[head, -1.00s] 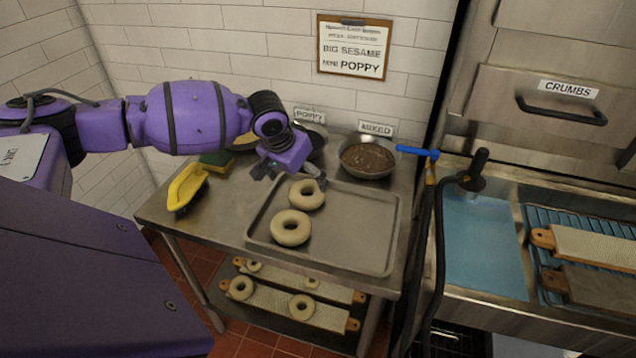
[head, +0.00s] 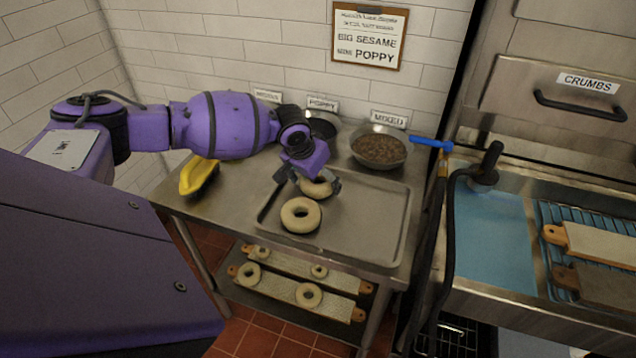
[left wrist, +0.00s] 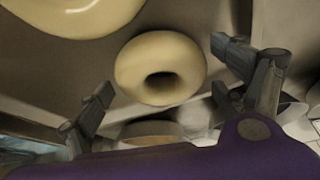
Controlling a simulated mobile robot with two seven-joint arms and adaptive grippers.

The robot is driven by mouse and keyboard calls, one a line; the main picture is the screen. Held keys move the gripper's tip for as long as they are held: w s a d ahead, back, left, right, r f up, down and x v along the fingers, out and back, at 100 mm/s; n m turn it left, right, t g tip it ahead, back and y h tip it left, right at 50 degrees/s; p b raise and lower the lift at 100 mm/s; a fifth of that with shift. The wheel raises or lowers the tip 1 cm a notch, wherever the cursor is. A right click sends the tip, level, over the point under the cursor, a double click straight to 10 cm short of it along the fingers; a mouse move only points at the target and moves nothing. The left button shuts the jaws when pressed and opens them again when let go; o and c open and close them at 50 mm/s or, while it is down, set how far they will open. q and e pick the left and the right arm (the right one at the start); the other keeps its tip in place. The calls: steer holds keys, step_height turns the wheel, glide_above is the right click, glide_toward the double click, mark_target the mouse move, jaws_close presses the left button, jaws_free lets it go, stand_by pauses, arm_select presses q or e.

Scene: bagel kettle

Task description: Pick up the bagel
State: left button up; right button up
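Two pale bagels lie on a metal tray (head: 365,222) on the steel table. The farther bagel (head: 317,188) is partly hidden under my left gripper (head: 309,180). The nearer bagel (head: 300,215) lies in full view. In the left wrist view, one whole bagel (left wrist: 160,69) lies ahead of and between the spread fingers, and part of the other bagel (left wrist: 75,12) shows at the top left. My left gripper (left wrist: 165,75) is open, with a finger to either side of the farther bagel; contact cannot be told. My right gripper is not in view.
A pan of mixed topping (head: 379,150) stands behind the tray, with a poppy bowl (head: 321,127) to its left. A yellow scoop (head: 197,175) lies at the table's left. Bagel boards (head: 300,292) sit on the lower shelf. The tray's right side is clear.

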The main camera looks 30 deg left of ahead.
arm_select(q)
steer(key=c, duration=0.7)
steer(key=shift+c, duration=0.2)
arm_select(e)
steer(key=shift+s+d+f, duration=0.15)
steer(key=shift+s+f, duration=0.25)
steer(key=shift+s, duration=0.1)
arm_select(q)
steer(key=shift+r, duration=0.6)
steer(key=s+d+r+p, duration=0.1)
steer(key=s+d+r, duration=0.7)
steer(key=s+r, duration=0.3)
steer(key=shift+s+r+p, duration=0.25)
steer(key=shift+r+p, duration=0.05)
steer(key=shift+r, duration=0.1)
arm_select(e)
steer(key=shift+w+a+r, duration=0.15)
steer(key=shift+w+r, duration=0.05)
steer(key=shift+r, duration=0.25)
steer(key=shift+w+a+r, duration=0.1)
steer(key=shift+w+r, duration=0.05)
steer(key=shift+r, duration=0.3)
arm_select(q)
steer(key=shift+d, duration=0.1)
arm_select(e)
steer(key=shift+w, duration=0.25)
